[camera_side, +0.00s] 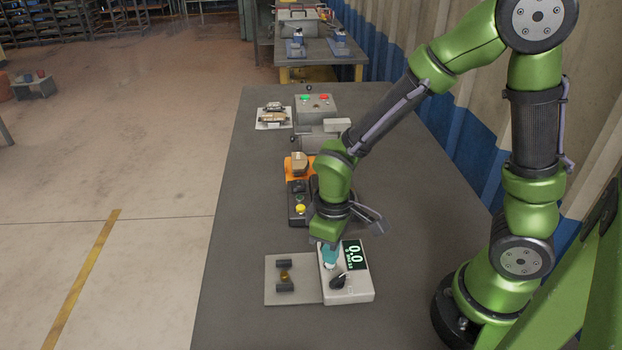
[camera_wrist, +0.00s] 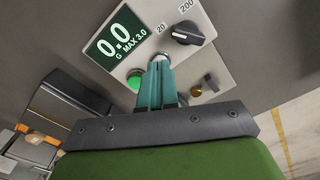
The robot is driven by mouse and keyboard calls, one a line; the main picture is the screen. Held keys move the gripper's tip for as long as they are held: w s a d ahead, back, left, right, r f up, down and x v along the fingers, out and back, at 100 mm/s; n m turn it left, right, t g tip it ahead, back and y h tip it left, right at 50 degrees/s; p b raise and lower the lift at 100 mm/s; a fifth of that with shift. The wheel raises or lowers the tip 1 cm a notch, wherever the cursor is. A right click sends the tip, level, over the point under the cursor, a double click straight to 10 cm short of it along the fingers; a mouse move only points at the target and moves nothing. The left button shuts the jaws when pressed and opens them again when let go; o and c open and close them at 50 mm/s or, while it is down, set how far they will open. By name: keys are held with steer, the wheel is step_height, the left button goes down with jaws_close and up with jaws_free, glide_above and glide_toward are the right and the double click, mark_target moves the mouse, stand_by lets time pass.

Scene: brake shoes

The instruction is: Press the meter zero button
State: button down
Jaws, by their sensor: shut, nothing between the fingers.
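The meter (camera_side: 358,290) is a pale box near the front of the table, with a dark display (camera_side: 354,255) and a black knob (camera_side: 345,280). In the wrist view the display (camera_wrist: 116,38) reads 0.0 G MAX 3.0, and the knob (camera_wrist: 187,33) sits between the marks 20 and 200. My gripper (camera_wrist: 158,66) is shut and empty, its teal fingers pointing down at the meter's face. A pale round part (camera_wrist: 159,58) shows at the fingertips; I cannot tell if they touch it. A green button or lamp (camera_wrist: 134,81) is beside the fingers. No zero label is readable.
A grey plate with dark blocks and a brass piece (camera_side: 285,277) adjoins the meter on the left. Behind are a box with a yellow button (camera_side: 300,209), an orange stand with a brown block (camera_side: 299,163), and a grey box with red and green buttons (camera_side: 316,104).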

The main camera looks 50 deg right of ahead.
steer(key=shift+r, duration=3.05)
steer(key=shift+s+r+m, duration=0.1)
steer(key=shift+s+m, duration=0.2)
steer(key=shift+m, duration=0.2)
steer(key=s+d+r+m+t+y, duration=0.1)
steer(key=d+r+m+t, duration=0.1)
steer(key=r, duration=0.4)
steer(key=s+d+r+m+t+y, duration=0.1)
steer(key=s+d+r+m+t, duration=0.1)
steer(key=r, duration=0.5)
steer(key=d+m+t, duration=0.1)
steer(key=m+t, duration=0.1)
steer(key=t, duration=0.1)
steer(key=shift+s+d+r, duration=0.25)
steer(key=c, duration=1.8)
jaws_free()
steer(key=shift+c, duration=0.2)
